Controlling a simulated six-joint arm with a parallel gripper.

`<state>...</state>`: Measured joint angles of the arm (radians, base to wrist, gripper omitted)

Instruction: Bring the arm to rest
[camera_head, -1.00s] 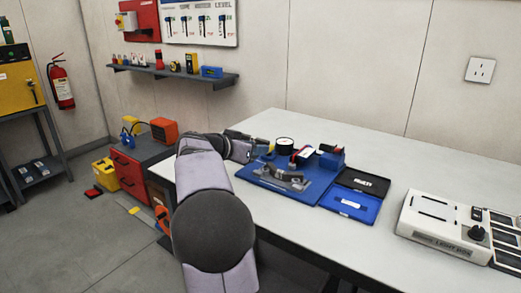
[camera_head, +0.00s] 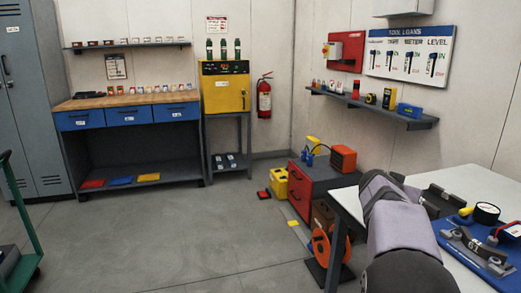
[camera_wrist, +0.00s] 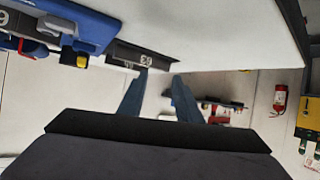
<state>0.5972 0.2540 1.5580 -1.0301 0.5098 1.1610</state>
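My gripper (camera_wrist: 160,74) shows in the wrist view as two blue-grey fingers reaching up from the dark palm. The fingers are apart, with nothing seen between them. In the head view my arm reaches in at the lower right, and its end is over the left part of the white worktable (camera_head: 483,182). The gripper is left of the blue mat (camera_head: 468,250), apart from the things on it. A grey metal part (camera_head: 487,256), a black roll (camera_head: 487,212) and a red-handled tool (camera_head: 508,230) are on the mat. The mat also shows at the upper left of the wrist view (camera_wrist: 90,22).
A red drawer cabinet (camera_head: 302,196) with an orange box (camera_head: 343,159) stands left of the table. An orange reel (camera_head: 330,246) is on the floor by it. A wall shelf (camera_head: 400,116) is behind. The floor at the centre left is clear. A green cart (camera_head: 28,235) is at the left edge.

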